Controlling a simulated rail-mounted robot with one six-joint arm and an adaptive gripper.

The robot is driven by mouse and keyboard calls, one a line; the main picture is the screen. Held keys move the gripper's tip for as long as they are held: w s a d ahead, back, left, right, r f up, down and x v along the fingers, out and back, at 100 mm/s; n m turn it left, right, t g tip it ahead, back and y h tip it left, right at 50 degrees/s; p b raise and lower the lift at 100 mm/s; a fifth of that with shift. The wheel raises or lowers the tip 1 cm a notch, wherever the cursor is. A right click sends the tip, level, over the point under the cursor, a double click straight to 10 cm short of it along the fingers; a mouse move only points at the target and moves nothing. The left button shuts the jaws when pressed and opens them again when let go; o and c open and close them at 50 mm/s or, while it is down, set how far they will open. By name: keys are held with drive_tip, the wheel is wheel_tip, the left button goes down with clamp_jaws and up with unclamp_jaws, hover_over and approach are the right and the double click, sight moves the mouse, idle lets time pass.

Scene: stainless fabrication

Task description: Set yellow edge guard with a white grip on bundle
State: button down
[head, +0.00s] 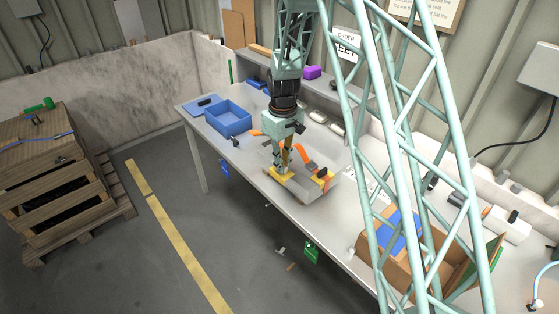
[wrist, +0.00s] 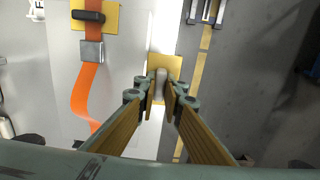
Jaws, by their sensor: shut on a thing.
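My gripper (wrist: 161,92) is shut on the white grip (wrist: 161,75) of a yellow edge guard (wrist: 168,62). In the head view my gripper (head: 279,166) points down, with the yellow guard (head: 277,176) below it at the left end of the grey bundle (head: 297,190). In the wrist view the guard overlaps the long edge of the bundle (wrist: 122,35); I cannot tell whether it touches. Another yellow guard with a black grip (wrist: 90,16) sits on the bundle beside an orange strap (wrist: 88,85) with a metal buckle (wrist: 92,51).
The bundle lies on a long grey bench (head: 230,160). A blue bin (head: 228,118) stands to the left, and a cardboard box (head: 428,265) at the right. A wooden crate (head: 45,155) stands on the floor at left.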

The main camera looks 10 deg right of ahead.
drive_tip(key=shift+s+r, duration=0.1)
drive_tip(key=shift+s, duration=1.35)
